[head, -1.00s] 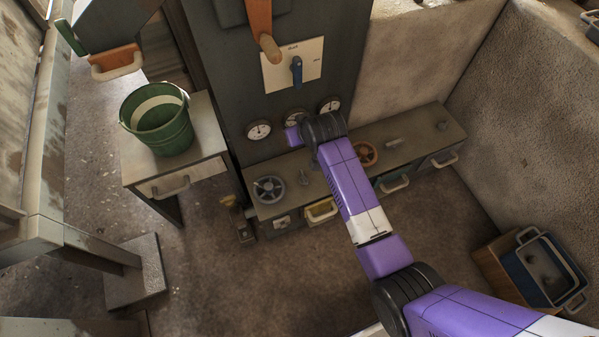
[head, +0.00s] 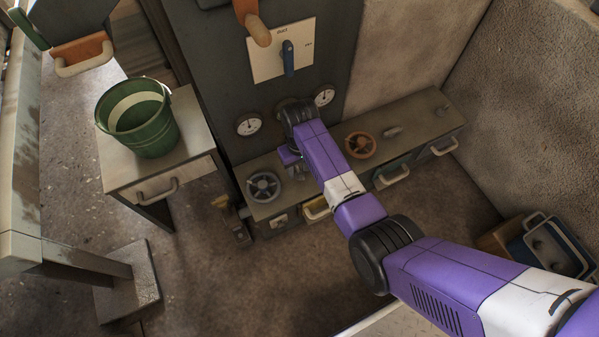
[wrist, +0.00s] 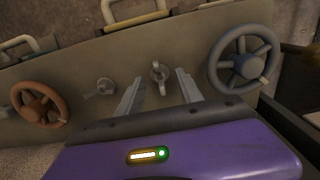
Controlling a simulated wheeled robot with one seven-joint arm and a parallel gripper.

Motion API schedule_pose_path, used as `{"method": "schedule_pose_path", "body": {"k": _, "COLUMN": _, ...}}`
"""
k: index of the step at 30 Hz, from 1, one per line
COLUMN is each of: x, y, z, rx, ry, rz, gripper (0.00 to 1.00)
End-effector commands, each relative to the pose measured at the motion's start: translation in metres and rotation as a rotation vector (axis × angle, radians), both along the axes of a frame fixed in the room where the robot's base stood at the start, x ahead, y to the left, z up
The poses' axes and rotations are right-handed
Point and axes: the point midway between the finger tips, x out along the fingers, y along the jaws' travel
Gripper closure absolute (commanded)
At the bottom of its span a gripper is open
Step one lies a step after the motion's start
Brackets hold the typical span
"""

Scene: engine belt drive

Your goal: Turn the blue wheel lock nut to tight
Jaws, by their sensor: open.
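The blue-grey wheel (head: 264,187) lies at the left end of the bench top in the head view and at the right in the wrist view (wrist: 243,60). A small grey winged nut (wrist: 158,72) stands on the bench beside that wheel; it looks like the wheel's lock nut. A second, similar small grey fitting (wrist: 104,87) sits nearer the orange wheel (wrist: 40,104). My gripper (wrist: 160,77) is open and empty, with the winged nut lined up between its fingertips. I cannot tell whether the fingers touch it. In the head view my arm partly hides this area.
The grey bench (head: 415,124) has drawers with pale handles along its front. Gauges (head: 248,124) and a white panel with a blue lever (head: 288,58) are on the dark cabinet behind. A green bucket (head: 140,117) stands on a side cabinet at left.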

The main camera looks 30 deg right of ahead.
Motion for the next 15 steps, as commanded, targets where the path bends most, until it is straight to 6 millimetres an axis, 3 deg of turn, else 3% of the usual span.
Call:
{"method": "schedule_pose_path", "body": {"k": 3, "x": 0.0004, "y": 0.0001, "z": -0.012, "rx": 0.0, "ry": -0.001, "rz": 0.0, "gripper": 0.57}}
{"method": "schedule_pose_path", "body": {"k": 13, "x": 0.0004, "y": 0.0001, "z": -0.0145, "rx": 0.0, "ry": -0.002, "rz": 0.0, "gripper": 0.57}}
{"method": "schedule_pose_path", "body": {"k": 15, "x": 0.0003, "y": 0.0001, "z": -0.0145, "rx": 0.0, "ry": -0.001, "rz": 0.0, "gripper": 0.67}}
